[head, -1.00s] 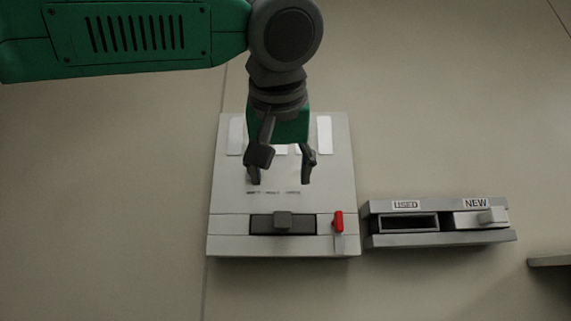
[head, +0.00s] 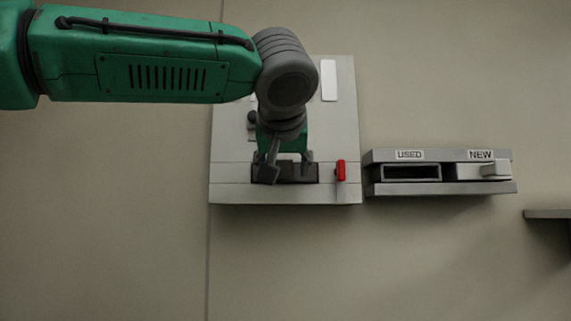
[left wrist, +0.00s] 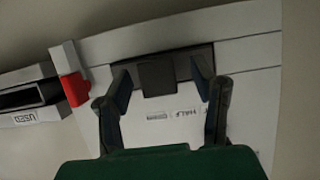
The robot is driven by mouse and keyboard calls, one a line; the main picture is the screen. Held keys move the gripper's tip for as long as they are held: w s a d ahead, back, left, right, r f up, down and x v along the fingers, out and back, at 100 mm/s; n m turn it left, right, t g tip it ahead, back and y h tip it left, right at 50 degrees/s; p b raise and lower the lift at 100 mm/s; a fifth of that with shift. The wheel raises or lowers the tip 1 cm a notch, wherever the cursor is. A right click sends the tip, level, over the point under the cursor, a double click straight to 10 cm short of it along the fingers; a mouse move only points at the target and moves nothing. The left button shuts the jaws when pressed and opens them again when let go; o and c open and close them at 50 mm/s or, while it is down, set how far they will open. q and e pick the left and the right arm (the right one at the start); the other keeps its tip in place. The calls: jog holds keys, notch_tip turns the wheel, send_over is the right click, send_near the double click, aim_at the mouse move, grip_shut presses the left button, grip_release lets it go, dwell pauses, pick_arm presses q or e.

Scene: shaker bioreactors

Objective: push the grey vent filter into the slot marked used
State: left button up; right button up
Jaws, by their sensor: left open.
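The dark grey vent filter (head: 312,173) sits in the recess of the light panel; its raised square handle (left wrist: 157,76) shows in the left wrist view. My left gripper (head: 285,174) is open, with its fingers on either side of the handle and gaps between fingers and handle in the left wrist view. In the head view the fingers hide much of the filter. The slot marked USED (head: 411,173) is a dark empty opening in the holder to the right of the panel. My right gripper is not in view.
A red latch (head: 341,171) stands upright on the panel (head: 230,192), just right of the filter. The slot marked NEW (head: 481,155) holds a light filter (head: 492,170) with a knob. A ledge (head: 546,214) juts out at the far right.

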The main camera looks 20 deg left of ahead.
pick_arm(q)
jog(key=shift+c, duration=0.4)
jog(key=shift+w, duration=0.1)
grip_shut()
jog(key=shift+d, duration=0.1)
jog(key=shift+s+d+b, duration=0.2)
jog(key=shift+s+b, duration=0.45)
jog(key=shift+s, duration=0.1)
jog(key=shift+s, duration=0.15)
jog(key=shift+s+d+b, duration=0.15)
jog(key=shift+s+b, duration=0.35)
jog(key=shift+s+d, duration=0.1)
jog(key=shift+s, duration=0.25)
jog(key=shift+s+d+b, duration=0.1)
jog(key=shift+s+b, duration=0.3)
jog(key=shift+b, duration=0.1)
